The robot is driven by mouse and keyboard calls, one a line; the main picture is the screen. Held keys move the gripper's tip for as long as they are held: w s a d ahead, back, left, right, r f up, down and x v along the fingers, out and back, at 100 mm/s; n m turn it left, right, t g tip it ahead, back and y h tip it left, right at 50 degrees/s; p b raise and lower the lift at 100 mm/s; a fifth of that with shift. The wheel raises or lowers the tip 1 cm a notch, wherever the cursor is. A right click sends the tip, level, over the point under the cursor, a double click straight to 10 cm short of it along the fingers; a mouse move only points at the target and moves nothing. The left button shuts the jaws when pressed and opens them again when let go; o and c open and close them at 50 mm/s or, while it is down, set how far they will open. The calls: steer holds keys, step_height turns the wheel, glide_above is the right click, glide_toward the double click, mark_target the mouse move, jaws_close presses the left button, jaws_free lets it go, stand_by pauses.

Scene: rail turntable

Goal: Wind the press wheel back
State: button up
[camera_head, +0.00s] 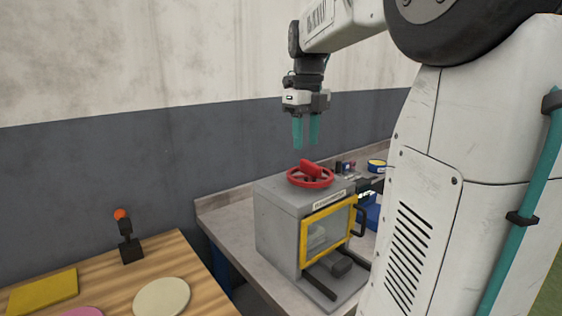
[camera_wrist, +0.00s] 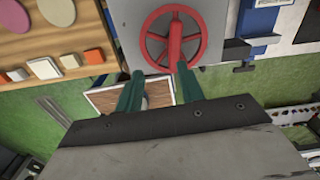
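The red press wheel (camera_head: 311,176) lies flat on top of a grey box-shaped press (camera_head: 273,197) with a yellow-framed window door (camera_head: 328,229). A red grip or bar stands up on the wheel. My gripper (camera_head: 306,147) points down above the wheel, clear of it, with its two teal fingers apart and nothing between them. In the wrist view the wheel (camera_wrist: 174,38) shows at the top centre, just beyond the spread fingertips (camera_wrist: 160,76). The press's grey top (camera_wrist: 123,22) shows around it.
The press stands on a grey bench (camera_head: 222,217) against the wall. Small items and a yellow-rimmed round thing (camera_head: 377,165) are behind it. A wooden table (camera_head: 205,284) at left holds a joystick-like lever (camera_head: 129,240), a yellow block (camera_head: 43,291) and a cream disc (camera_head: 162,298).

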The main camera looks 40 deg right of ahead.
mark_target(311, 163)
steer(key=d+m, duration=0.2)
steer(key=shift+w+d+r+m, duration=0.15)
steer(key=shift+w+d+m, duration=0.05)
steer(key=shift+w+m, duration=0.1)
steer(key=shift+d+f, duration=0.1)
steer(key=shift+f, duration=0.15)
step_height(311, 163, down, 7)
steer(key=shift+f, duration=0.1)
jaws_close()
